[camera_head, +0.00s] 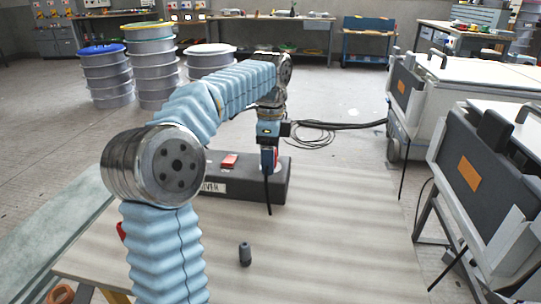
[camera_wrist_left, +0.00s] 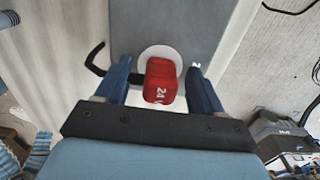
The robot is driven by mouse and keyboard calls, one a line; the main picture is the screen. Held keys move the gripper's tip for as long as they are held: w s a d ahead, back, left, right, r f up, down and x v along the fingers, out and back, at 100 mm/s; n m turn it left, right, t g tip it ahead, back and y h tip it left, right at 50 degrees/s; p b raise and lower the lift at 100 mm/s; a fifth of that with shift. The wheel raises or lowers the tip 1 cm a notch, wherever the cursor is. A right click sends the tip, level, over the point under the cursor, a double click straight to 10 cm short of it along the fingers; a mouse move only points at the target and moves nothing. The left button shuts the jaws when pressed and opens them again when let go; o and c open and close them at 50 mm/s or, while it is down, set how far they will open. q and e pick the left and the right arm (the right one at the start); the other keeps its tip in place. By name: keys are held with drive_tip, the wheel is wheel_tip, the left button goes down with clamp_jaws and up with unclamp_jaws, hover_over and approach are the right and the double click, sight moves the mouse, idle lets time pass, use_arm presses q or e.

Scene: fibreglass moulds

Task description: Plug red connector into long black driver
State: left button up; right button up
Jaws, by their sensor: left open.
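The long black driver (camera_head: 240,187), a dark box with a white label on its front, lies on the wooden table. My left gripper (camera_head: 270,160) points down over its right end. In the left wrist view, the red connector (camera_wrist_left: 160,82), marked "24 V", sits between the open blue fingers (camera_wrist_left: 163,85), with gaps at both sides. A white disc (camera_wrist_left: 152,52) shows behind it, over the driver's grey top (camera_wrist_left: 170,20). A black cable (camera_head: 268,197) hangs down in front of the driver. Whether the connector is seated cannot be told. My right gripper is out of view.
A red block (camera_head: 229,161) sits on the driver's top, left of the gripper. A small dark cylinder (camera_head: 245,254) stands on the table (camera_head: 330,235) nearer me. Grey machines (camera_head: 470,170) stand at the right. The table's right part is clear.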

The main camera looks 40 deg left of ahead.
use_arm(q)
wheel_tip(320, 180, up, 14)
drive_tip(key=p, duration=0.3)
drive_tip(key=shift+f, duration=0.15)
idle(0.7)
